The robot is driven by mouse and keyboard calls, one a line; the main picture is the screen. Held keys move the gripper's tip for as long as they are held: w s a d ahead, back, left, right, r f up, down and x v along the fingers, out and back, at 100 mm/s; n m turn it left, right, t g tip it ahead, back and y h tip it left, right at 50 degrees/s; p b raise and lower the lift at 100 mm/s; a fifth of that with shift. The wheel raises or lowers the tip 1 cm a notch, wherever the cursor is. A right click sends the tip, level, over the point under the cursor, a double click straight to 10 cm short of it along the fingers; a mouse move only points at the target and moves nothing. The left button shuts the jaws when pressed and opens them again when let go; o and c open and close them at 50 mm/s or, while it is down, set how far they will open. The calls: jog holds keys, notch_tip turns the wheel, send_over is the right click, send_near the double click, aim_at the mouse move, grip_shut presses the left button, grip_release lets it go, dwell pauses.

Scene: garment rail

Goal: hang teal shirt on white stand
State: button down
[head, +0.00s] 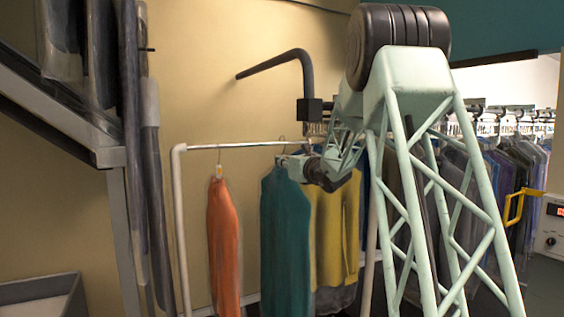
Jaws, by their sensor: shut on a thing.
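The teal shirt (285,245) hangs upright from a hanger in the head view. My gripper (284,158) is at the top of the shirt, shut on its hanger near the neck. The white stand (179,220) is behind, with its top bar (230,146) running left to right. The hanger's hook shows close to the bar's height, but I cannot tell whether it is on the bar or in front of it.
An orange shirt (223,245) hangs on the stand to the left of the teal one. A yellow garment (336,235) hangs close on the right, partly behind my wrist. Dark garments (510,170) crowd a rail at the far right. A metal frame (60,110) stands at the left.

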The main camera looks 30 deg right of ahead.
jog(key=shift+f+b, duration=0.75)
jog(key=shift+f, duration=0.05)
dwell(0.4)
jog(key=c, duration=2.6)
grip_release()
jog(key=shift+o, duration=0.2)
jog(key=shift+s, duration=0.2)
jog(key=shift+s+a, duration=0.2)
jog(key=shift+s, duration=5.65)
jog(key=shift+o, duration=1.2)
jog(key=shift+s, duration=0.1)
jog(key=s+b, duration=0.4)
jog(key=s, duration=0.8)
jog(key=shift+s+a+b, duration=0.2)
jog(key=shift+s+b, duration=0.1)
jog(key=shift+s, duration=0.05)
